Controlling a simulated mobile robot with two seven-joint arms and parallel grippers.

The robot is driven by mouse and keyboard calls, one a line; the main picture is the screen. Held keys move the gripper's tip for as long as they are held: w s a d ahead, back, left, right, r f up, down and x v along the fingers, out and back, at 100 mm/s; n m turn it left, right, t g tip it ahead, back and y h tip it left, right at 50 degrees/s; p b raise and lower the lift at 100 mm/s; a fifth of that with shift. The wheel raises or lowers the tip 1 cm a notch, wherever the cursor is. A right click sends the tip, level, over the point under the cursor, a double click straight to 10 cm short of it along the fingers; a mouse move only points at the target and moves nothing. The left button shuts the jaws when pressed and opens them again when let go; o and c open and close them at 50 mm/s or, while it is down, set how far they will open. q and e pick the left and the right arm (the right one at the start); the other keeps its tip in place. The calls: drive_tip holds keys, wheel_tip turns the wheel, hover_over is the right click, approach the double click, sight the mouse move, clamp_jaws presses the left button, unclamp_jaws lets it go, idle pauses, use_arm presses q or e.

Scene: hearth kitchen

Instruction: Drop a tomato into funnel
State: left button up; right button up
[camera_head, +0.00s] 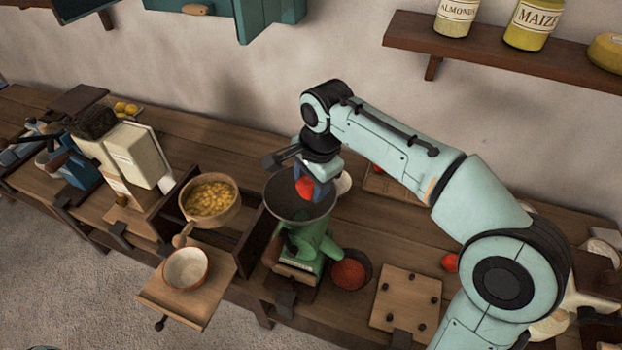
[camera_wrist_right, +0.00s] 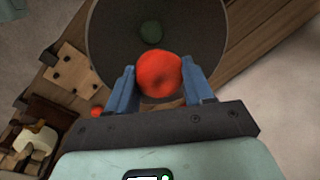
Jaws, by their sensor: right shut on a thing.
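A red tomato (camera_head: 305,187) is held between the blue fingers of my right gripper (camera_head: 312,186). In the right wrist view the tomato (camera_wrist_right: 159,74) sits between the two fingertips (camera_wrist_right: 160,82), with the dark round funnel (camera_wrist_right: 205,40) behind it. In the head view the funnel (camera_head: 283,203) is the wide grey bowl on top of a green mill (camera_head: 312,245). The gripper and tomato are over the funnel's opening. The exact height above its rim is hard to tell. My left gripper is not seen.
A pan of yellow pieces (camera_head: 209,197) stands left of the funnel, with a small bowl (camera_head: 186,268) in front. A bowl of red stuff (camera_head: 350,272) and a board with knobs (camera_head: 405,302) are to the right. Another tomato (camera_head: 449,262) lies beside my right arm.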

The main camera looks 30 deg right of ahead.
drive_tip(key=o, duration=1.1)
drive_tip(key=shift+w, duration=0.1)
drive_tip(key=shift+o, duration=0.2)
use_arm(q)
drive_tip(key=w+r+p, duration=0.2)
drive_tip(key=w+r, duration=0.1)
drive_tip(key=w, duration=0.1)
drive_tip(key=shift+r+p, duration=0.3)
drive_tip(key=shift+p, duration=0.05)
use_arm(e)
wheel_tip(320, 180, up, 13)
drive_tip(key=s, duration=0.2)
drive_tip(key=shift+s+d, duration=0.2)
drive_tip(key=shift+s, duration=0.15)
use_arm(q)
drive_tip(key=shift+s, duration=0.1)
use_arm(e)
drive_tip(key=shift+r, duration=0.1)
